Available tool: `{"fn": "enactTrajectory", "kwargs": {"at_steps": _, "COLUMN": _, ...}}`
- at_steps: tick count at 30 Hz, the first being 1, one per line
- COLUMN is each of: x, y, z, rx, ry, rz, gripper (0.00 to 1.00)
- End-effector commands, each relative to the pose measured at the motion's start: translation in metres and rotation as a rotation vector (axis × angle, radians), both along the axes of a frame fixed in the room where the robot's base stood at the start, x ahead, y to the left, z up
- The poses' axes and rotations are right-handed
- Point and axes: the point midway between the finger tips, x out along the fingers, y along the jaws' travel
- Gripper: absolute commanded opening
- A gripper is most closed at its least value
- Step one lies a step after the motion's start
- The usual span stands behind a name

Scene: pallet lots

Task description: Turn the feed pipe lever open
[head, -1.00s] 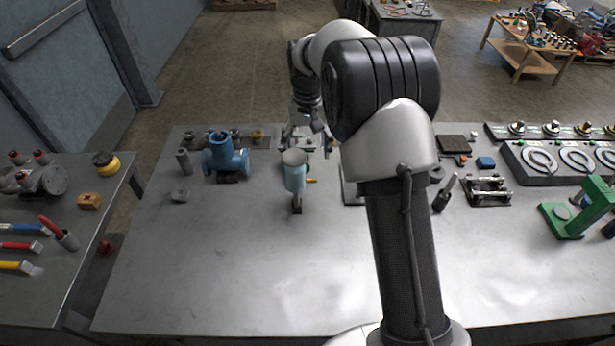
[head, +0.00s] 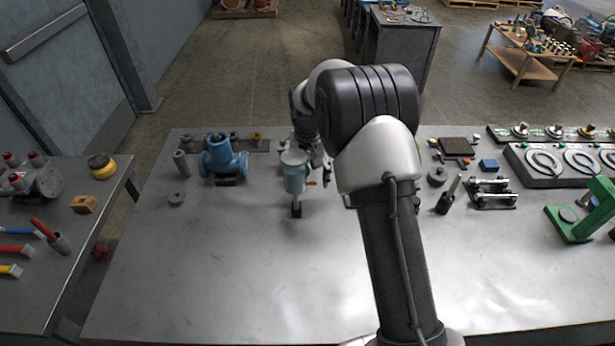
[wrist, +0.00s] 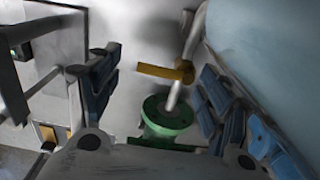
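A light-blue upright vessel (head: 295,178) stands on a dark foot on the table. A small yellow lever (head: 311,183) shows at its right side. In the wrist view, the yellow lever (wrist: 160,71) lies across a pale pipe (wrist: 183,85) above a green round flange (wrist: 167,115). My gripper (wrist: 158,78) is open, with one blue-padded finger left of the lever and the other right of the pipe. Contact with the lever cannot be told. In the head view my arm partly hides the gripper, behind and right of the vessel.
The vessel's pale curved wall (wrist: 275,50) is close to the right finger. A blue flanged valve (head: 222,160) stands left of the vessel. A fixture with metal bars (head: 488,191) and a green stand (head: 585,212) are at right. The table's front is clear.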

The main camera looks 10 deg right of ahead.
Motion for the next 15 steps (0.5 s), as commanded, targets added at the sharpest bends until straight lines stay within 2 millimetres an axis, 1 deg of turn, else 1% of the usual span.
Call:
{"fn": "enactTrajectory", "kwargs": {"at_steps": 1, "x": 0.0, "y": 0.0, "z": 0.0001, "rx": 0.0, "ry": 0.0, "rz": 0.0, "gripper": 0.67}}
{"fn": "enactTrajectory", "kwargs": {"at_steps": 2, "x": 0.0, "y": 0.0, "z": 0.0001, "rx": 0.0, "ry": 0.0, "rz": 0.0, "gripper": 0.65}}
{"fn": "enactTrajectory", "kwargs": {"at_steps": 15, "x": -0.0008, "y": -0.0018, "z": -0.0008, "rx": -0.003, "ry": 0.003, "rz": 0.0, "gripper": 0.36}}
